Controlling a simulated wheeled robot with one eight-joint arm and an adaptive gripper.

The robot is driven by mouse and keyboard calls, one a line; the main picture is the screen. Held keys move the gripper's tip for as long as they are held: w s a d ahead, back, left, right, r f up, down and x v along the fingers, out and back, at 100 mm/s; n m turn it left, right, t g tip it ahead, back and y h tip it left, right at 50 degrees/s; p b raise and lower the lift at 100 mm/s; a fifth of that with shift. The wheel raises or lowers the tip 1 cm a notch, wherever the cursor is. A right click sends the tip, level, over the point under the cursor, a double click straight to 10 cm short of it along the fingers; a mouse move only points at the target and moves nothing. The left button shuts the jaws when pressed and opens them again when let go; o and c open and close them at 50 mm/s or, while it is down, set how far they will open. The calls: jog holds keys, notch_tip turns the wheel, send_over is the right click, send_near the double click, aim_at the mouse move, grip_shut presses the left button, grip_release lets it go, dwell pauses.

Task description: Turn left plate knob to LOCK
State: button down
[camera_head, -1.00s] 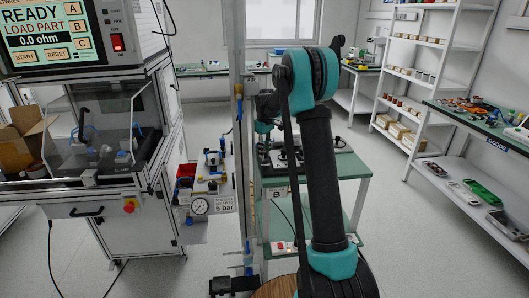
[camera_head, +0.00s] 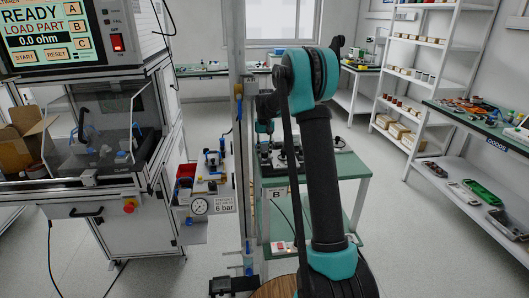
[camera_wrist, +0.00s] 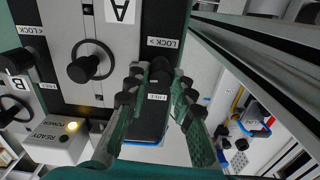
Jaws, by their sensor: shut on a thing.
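In the wrist view, my gripper (camera_wrist: 157,88) has its two fingers closed around a small black plate knob (camera_wrist: 160,66). The knob sits on a dark strip between a LOCK label (camera_wrist: 162,43) above it and a FREE label (camera_wrist: 157,97) below it. The fingers hide its sides, so its exact angle cannot be told. A second black knob (camera_wrist: 17,60) stands at the left side of the view, by another LOCK label (camera_wrist: 31,30).
A round black knob (camera_wrist: 83,69) sits on the pale plate beside my fingers. A box with a lit yellow lamp (camera_wrist: 72,126) is at lower left in the wrist view. A metal rail (camera_wrist: 250,60) runs along the right. The test cabinet (camera_head: 130,215) stands left in the head view.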

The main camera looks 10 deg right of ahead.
aim_at(265, 152)
jog(key=shift+m, duration=0.5)
jog(key=c, duration=1.3)
grip_release()
jog(key=shift+r, duration=0.1)
notch_tip(265, 152, up, 12)
jog(key=s+d+f+t, duration=0.1)
jog(key=s+f, duration=0.4)
jog(key=s, duration=0.9)
jog(key=s+d+f+n+t, duration=0.1)
jog(key=s+f, duration=0.5)
jog(key=s, duration=0.8)
jog(key=s+d+f+n+t, duration=0.1)
jog(key=s+f, duration=0.4)
jog(key=s, duration=0.9)
jog(key=shift+d+f+t, duration=0.25)
jog(key=shift+d+t, duration=0.35)
jog(key=shift+d, duration=0.1)
